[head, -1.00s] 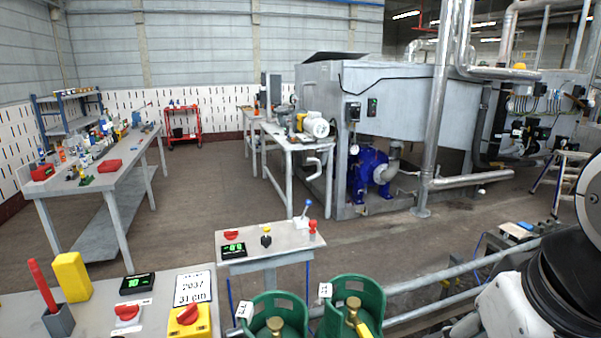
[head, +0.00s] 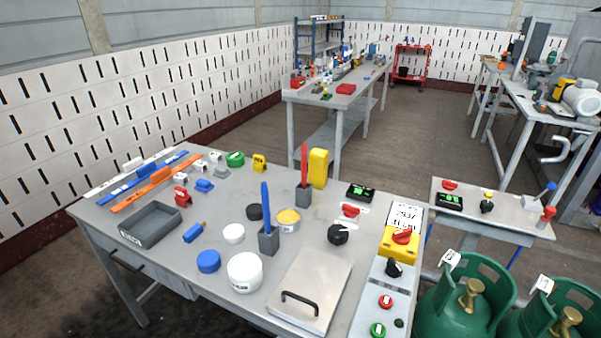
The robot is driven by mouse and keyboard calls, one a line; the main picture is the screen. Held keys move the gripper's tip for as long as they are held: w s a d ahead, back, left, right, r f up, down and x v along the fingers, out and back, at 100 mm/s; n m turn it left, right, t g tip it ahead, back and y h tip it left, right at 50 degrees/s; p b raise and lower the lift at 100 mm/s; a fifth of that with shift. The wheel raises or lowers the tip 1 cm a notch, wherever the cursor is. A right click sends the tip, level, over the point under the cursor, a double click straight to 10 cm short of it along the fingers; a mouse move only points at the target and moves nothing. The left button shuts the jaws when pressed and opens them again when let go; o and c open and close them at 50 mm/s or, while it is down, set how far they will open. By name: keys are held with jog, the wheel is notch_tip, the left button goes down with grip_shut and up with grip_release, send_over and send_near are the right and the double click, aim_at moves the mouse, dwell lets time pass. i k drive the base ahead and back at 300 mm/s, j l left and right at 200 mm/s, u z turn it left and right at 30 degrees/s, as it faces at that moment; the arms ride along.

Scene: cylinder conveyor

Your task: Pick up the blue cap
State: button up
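The blue cap (head: 208,261) is a short round piece lying on the grey workbench (head: 110,212), near its front edge. A large white tub (head: 245,272) stands just to its right. A smaller white cap (head: 233,234) lies behind it to the right. A small blue piece (head: 193,233) lies behind it. Nothing hides the blue cap. My gripper is not in view.
A grey tray (head: 152,224) lies left of the cap. A grey holder with a blue stick (head: 268,235) and a metal plate with a black handle (head: 310,290) stand to the right. Green gas cylinders (head: 465,300) stand beyond the bench's right end.

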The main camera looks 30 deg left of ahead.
aim_at(208, 261)
jog(key=u, duration=1.55)
jog(key=i+j, duration=0.1)
jog(key=i, duration=0.45)
